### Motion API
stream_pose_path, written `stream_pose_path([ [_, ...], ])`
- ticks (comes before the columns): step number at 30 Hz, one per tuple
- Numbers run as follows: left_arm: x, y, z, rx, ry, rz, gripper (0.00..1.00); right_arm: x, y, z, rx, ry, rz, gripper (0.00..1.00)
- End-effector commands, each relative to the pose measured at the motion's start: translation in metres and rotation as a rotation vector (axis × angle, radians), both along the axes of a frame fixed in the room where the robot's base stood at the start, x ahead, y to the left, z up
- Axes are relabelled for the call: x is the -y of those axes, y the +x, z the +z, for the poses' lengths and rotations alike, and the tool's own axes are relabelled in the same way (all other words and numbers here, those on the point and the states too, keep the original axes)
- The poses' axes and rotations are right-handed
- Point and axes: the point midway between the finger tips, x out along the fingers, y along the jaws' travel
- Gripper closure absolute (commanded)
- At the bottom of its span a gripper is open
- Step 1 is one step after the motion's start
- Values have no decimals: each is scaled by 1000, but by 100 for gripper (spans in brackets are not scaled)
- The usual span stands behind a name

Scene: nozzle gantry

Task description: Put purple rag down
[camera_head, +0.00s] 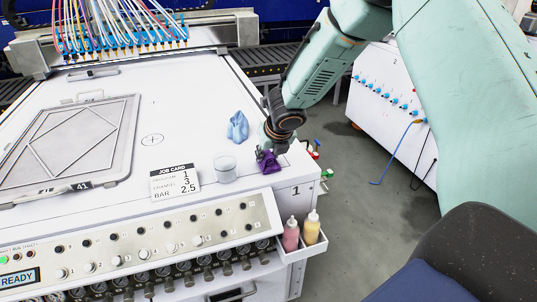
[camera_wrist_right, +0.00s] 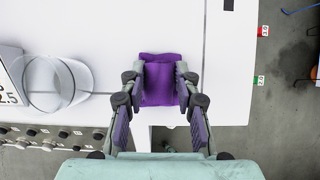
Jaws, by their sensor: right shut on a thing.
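The purple rag (camera_head: 267,162) is at the right side of the white machine top, close to its front right corner. In the right wrist view the rag (camera_wrist_right: 160,68) sits between the two fingertips of my right gripper (camera_wrist_right: 160,80), which is shut on it. My right gripper (camera_head: 268,151) points downward in the head view, and its fingers are partly hidden. The rag is at or just above the white surface; I cannot tell whether it rests there. My left gripper is not in view.
A blue rag (camera_head: 238,126) lies behind and left of the purple one. A clear cup (camera_head: 225,170) and a job card (camera_head: 175,182) stand to the left. Two bottles, pink (camera_head: 291,234) and yellow (camera_head: 312,227), sit in a corner holder. Bare surface surrounds the printed cross (camera_head: 152,139).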

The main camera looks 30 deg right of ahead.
Motion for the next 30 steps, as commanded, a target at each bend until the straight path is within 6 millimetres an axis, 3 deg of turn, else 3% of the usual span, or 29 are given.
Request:
stream_pose_path([
  [5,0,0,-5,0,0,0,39,0,0,-5,0,0,0,100],
  [6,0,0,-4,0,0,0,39,0,0,-5,0,0,0,66],
  [13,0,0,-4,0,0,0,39,0,0,-4,-1,0,0,47],
  [25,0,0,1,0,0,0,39,0,0,1,0,0,0,46],
  [30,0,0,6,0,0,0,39,-4,-13,26,4,2,1,46],
])
